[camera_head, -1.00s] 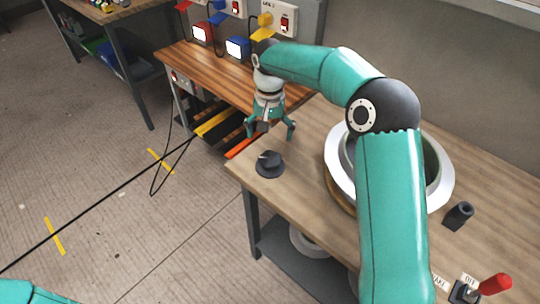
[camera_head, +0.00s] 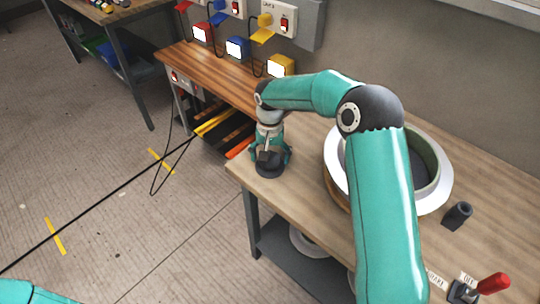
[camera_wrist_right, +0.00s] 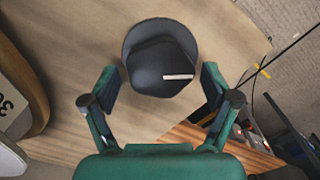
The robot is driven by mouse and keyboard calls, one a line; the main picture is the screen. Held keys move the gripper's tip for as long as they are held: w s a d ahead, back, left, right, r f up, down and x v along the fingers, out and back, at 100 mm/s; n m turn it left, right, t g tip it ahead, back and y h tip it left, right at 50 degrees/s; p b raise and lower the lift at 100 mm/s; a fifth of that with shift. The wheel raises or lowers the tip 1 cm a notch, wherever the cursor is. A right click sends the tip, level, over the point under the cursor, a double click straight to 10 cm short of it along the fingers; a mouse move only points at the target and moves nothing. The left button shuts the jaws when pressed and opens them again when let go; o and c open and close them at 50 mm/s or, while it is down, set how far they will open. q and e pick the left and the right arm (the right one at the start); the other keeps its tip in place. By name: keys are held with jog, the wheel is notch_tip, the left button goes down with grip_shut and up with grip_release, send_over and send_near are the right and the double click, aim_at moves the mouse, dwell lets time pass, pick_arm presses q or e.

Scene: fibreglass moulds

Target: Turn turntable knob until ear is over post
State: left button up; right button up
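The dark knob (camera_head: 270,170) stands on the near left corner of the wooden bench. It also shows in the right wrist view (camera_wrist_right: 150,75), with a pale mark on its top. My right gripper (camera_head: 270,158) is just above the knob, pointing down. Its two fingers (camera_wrist_right: 160,87) are spread on either side of the knob, with small gaps visible. The turntable carries a round mould with a white rim (camera_head: 432,205) and a green inner wall, partly hidden behind my right arm. A short dark post-like piece (camera_head: 457,215) stands right of it. I cannot make out the ear. My left gripper is out of view.
A red-handled lever (camera_head: 493,284) with labels is at the bench's near right. A second bench (camera_head: 205,70) with red, blue and yellow boxes stands behind. A black cable (camera_head: 95,215) crosses the floor. The bench front around the knob is clear.

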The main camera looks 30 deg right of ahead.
jog(key=c, duration=0.8)
jog(key=shift+n, duration=0.4)
jog(key=n, duration=0.9)
jog(key=shift+r+n, duration=0.1)
jog(key=shift+n, duration=0.2)
jog(key=shift+w, duration=0.1)
jog(key=o, duration=1.2)
jog(key=shift+c, duration=0.2)
